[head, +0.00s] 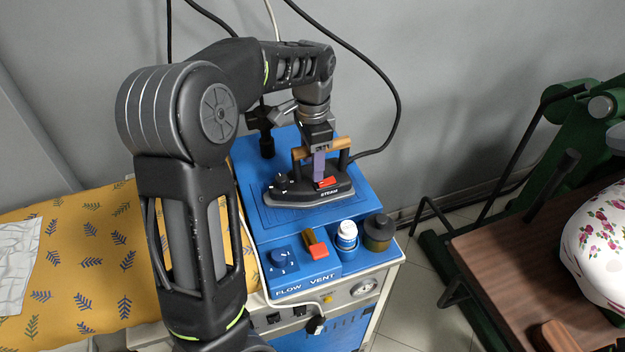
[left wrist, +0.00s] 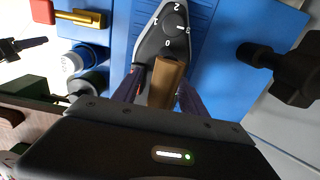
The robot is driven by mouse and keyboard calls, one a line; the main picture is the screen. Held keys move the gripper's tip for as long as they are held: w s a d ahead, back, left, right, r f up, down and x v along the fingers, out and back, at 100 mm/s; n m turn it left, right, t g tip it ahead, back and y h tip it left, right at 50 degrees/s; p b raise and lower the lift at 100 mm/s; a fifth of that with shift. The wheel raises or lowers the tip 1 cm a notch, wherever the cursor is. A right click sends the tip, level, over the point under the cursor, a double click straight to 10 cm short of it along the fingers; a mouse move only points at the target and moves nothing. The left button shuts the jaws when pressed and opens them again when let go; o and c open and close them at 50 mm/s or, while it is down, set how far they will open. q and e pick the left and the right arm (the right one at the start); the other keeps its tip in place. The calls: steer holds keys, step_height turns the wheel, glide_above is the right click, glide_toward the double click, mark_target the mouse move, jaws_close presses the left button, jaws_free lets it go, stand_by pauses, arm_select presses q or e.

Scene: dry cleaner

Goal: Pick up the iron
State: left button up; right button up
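The iron (head: 310,189), black with a wooden handle and a dial, rests flat on the blue top of the steam unit in the head view. My left gripper (head: 318,165) points down at its handle from above. In the left wrist view, the wooden handle (left wrist: 167,82) lies between the two purple fingers of my left gripper (left wrist: 160,88). The fingers look apart, with a narrow gap beside the handle on the left. The far finger is hidden in the head view. My right gripper is not in view.
A white-and-blue bottle (head: 346,237) and a dark jar (head: 378,232) stand at the front right of the blue unit (head: 352,196). A yellow patterned ironing board (head: 90,255) is left. A brown table (head: 515,270) is right. A black hose runs behind the iron.

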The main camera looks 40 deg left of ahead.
arm_select(q)
jaws_close()
stand_by(0.3)
stand_by(0.9)
steer(key=shift+w+r, duration=0.1)
steer(key=shift+r, duration=0.1)
